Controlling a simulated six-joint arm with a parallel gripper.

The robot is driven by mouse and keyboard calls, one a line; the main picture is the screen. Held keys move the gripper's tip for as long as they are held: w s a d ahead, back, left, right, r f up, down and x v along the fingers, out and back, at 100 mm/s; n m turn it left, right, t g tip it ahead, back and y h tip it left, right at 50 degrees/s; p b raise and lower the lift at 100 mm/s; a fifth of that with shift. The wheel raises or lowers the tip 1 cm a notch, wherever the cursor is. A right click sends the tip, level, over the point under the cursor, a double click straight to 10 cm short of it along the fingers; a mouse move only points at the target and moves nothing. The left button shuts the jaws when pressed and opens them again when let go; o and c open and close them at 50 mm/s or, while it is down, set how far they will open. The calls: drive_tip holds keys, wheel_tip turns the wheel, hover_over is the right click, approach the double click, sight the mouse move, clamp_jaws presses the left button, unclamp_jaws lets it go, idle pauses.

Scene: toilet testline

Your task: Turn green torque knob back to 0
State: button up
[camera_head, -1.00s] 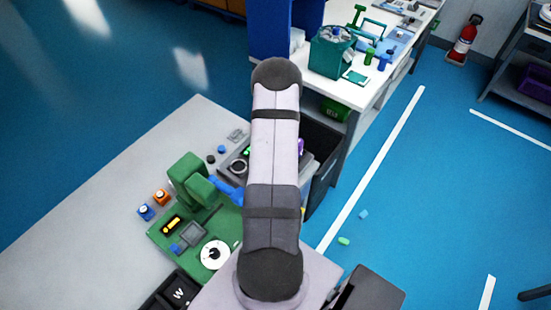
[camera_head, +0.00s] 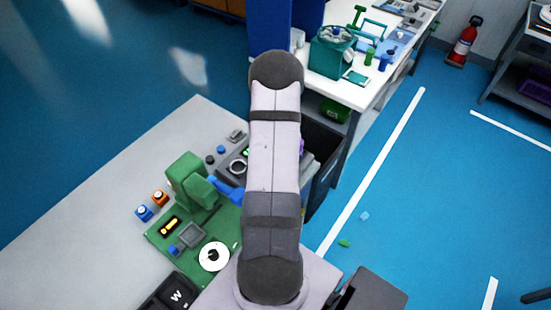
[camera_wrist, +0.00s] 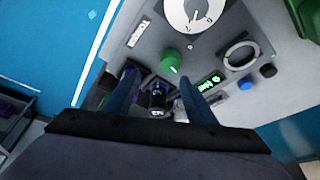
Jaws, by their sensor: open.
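The green knob (camera_wrist: 170,61) stands on a grey control panel (camera_wrist: 140,36) in the wrist view. A white dial with a pointer (camera_wrist: 190,12) is above it, and a lit green display (camera_wrist: 210,82) is at its lower right. My gripper (camera_wrist: 158,78) is open, its two dark blue fingers pointing toward the panel. The knob shows just beyond the fingertips, apart from them as far as I can tell. A black knob-like part (camera_wrist: 157,97) shows between the fingers. In the head view my arm hides the green knob and my gripper; part of the panel (camera_head: 232,152) shows left of the arm.
Grey table surface at left is clear.

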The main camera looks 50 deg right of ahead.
drive_tip(key=d+f+m+b, duration=0.1)
drive_tip(key=m+b, duration=0.1)
drive_tip(key=d+f+m+g+b, duration=0.1)
drive_tip(key=m+b, duration=0.1)
drive_tip(key=shift+d, duration=0.4)
drive_tip(key=m+b, duration=0.2)
drive_tip(key=m, duration=0.1)
drive_tip(key=shift+w+d+g+y+b, duration=0.1)
drive_tip(key=shift+d+g+y+b, duration=0.2)
drive_tip(key=shift+d+g+b, duration=0.1)
drive_tip(key=shift+w+m+y+b, duration=0.2)
drive_tip(key=shift+m+y+b, duration=0.1)
drive_tip(key=shift+m+b, duration=0.75)
drive_tip(key=shift+w+a+r+m+b, duration=0.15)
drive_tip(key=shift+w+r+m+b, duration=0.1)
drive_tip(key=shift+m+b, duration=0.7)
drive_tip(key=a+r+m+y+b, duration=0.1)
drive_tip(key=m, duration=0.1)
drive_tip(key=w+a+m+y+b, duration=0.1)
drive_tip(key=m+b, duration=0.1)
drive_tip(key=shift+w+r, duration=0.15)
drive_tip(key=shift+r, duration=0.25)
drive_tip(key=shift+w+a+r+m, duration=0.15)
drive_tip(key=shift+a+r+m, duration=0.15)
drive_tip(key=shift+r+m, duration=0.2)
drive_tip(key=shift+f+p, duration=1.1)
drive_tip(key=shift+f, duration=2.65)
drive_tip(key=c, duration=1)
